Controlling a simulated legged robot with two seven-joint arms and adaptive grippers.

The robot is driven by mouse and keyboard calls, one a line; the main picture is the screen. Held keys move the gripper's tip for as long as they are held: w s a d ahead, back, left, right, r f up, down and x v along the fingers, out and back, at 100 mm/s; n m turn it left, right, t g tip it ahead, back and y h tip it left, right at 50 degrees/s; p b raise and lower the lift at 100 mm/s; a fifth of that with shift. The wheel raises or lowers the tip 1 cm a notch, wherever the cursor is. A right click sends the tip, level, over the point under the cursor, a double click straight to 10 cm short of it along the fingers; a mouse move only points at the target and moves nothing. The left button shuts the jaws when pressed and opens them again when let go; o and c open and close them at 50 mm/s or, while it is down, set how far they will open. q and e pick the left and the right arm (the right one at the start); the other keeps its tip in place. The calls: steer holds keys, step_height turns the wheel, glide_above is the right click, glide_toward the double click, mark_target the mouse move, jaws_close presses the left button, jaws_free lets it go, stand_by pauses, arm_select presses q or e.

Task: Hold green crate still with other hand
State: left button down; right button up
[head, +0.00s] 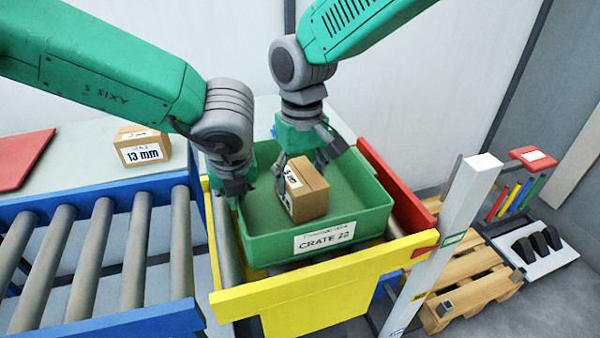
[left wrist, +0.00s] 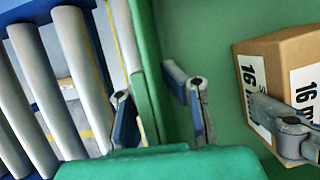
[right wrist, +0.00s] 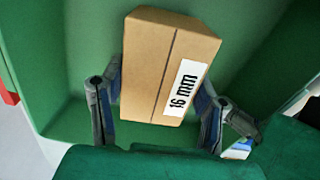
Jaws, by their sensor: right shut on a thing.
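The green crate (head: 275,248), labelled CRATE 22, sits upright in a yellow-and-red frame. My left gripper (head: 239,192) is at the crate's left wall. In the left wrist view its fingers (left wrist: 160,115) stand apart, one on each side of the crate wall (left wrist: 144,78), with a gap showing. My right gripper (head: 308,166) is shut on a brown box (head: 314,195) inside the crate. The box's 16 mm label shows in the right wrist view (right wrist: 181,89). Whether the box rests on the crate floor is unclear.
A roller conveyor (head: 90,255) with blue rails lies at left. Behind it, a 13 mm box (head: 141,152) and a red panel (head: 22,160) lie on a pale surface. A white post (head: 445,240) and a wooden pallet (head: 475,275) stand at right.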

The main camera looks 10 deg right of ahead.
mark_target(301, 173)
steer(key=o, duration=1.8)
steer(key=shift+c, duration=0.2)
step_height(301, 173, up, 12)
steer(key=shift+w, duration=0.15)
